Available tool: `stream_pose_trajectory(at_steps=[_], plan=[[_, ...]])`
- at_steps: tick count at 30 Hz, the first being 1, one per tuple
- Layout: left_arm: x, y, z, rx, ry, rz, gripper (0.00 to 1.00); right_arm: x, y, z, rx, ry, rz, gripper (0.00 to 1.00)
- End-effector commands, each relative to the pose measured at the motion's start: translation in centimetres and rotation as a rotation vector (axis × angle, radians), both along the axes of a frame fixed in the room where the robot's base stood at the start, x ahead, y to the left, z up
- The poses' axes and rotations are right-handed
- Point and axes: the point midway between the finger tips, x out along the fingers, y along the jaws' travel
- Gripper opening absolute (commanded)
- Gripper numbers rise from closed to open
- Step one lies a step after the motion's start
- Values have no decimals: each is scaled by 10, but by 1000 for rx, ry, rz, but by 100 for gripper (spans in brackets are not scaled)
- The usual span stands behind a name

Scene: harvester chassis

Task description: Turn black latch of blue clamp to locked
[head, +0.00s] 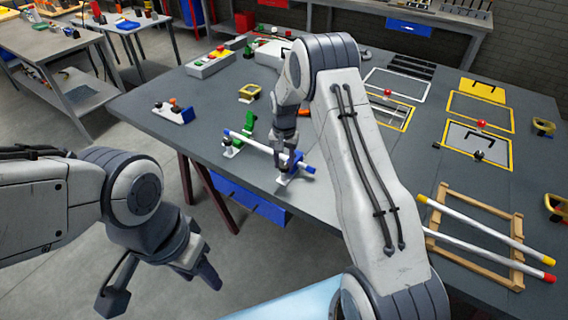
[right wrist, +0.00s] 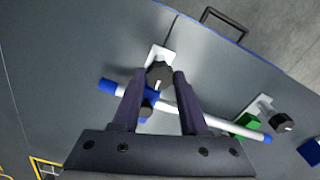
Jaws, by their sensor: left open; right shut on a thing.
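The blue clamp (head: 297,161) stands near the table's front edge, on a white base, with a white rod (head: 256,146) with blue ends running through it. The rod also shows in the right wrist view (right wrist: 215,122). My right gripper (head: 285,137) comes down over the clamp. In the right wrist view, the black latch (right wrist: 160,73) sits between my right fingertips, which are shut on it; the clamp's blue body is partly hidden by the fingers. A green clamp (head: 249,128) holds the rod's other end. My left gripper (head: 158,285) is open and empty, off the table.
A wooden rack (head: 437,208) with white rods lies at the right front. Yellow-edged panels (head: 479,112) lie at the back right. A small part with an orange knob (head: 174,112) lies at the left. The dark tabletop (head: 205,150) is clear left of the green clamp.

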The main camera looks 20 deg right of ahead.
Motion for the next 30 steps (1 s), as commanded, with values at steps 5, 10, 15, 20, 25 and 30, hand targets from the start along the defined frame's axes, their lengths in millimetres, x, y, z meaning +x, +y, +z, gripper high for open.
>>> stream_pose_trajectory(at_steps=[5, 10, 15, 20, 25, 30], plan=[[0, 0, -1, 0, 0, 0, 50, 0, 1, 1, 1, 2, -48, 0], [0, 0, -2, 0, 0, 0, 50, 0, 1, 1, 2, 2, -65, 0], [0, 0, -2, 0, 0, 0, 50, 0, 1, 1, 2, 2, -68, 0], [0, 0, -2, 0, 0, 0, 50, 0, 1, 1, 2, 2, -68, 0], [0, 0, -2, 0, 0, 0, 50, 0, 1, 1, 2, 1, -67, 56], [0, 0, -2, 0, 0, 0, 50, 0, 1, 1, 1, 1, -66, 56]])
